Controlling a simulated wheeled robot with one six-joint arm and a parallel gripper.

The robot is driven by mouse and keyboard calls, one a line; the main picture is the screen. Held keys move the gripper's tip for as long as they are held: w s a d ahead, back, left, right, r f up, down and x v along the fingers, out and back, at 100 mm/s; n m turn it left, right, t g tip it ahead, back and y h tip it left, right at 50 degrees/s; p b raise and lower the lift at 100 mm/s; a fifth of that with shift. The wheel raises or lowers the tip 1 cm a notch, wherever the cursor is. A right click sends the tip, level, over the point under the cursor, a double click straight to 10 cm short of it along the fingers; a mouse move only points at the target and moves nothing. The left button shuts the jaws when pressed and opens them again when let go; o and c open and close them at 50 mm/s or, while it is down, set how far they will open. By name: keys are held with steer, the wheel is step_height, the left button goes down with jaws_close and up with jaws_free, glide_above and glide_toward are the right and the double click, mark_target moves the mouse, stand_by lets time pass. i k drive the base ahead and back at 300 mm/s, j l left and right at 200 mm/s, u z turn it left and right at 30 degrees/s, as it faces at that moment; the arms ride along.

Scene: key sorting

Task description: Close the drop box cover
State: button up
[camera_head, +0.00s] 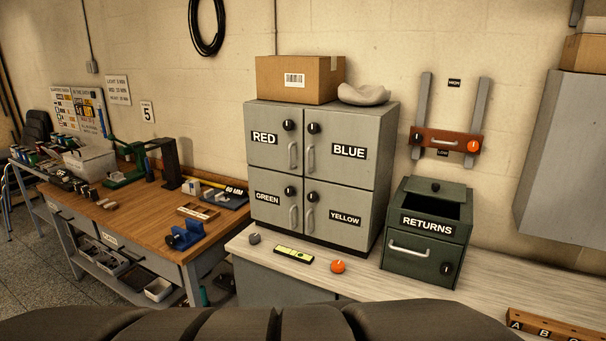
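The drop box is a dark green box labelled RETURNS (427,262) on the light counter, right of the locker. Its top shows a dark opening. The cover, a green panel with a small knob (435,186), sits at the back of the top, behind the opening, so the box stands open. The front has a pale bar handle and a black knob at its lower right. My gripper is not in view.
A grey locker (318,172) with four labelled doors stands left of the box. A red knob (338,266) and a green level (294,255) lie on the counter (365,284). A lettered wooden rack (545,325) is at the lower right. A wall rack (445,140) hangs above the box.

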mark_target(454, 191)
steer(key=z, duration=1.15)
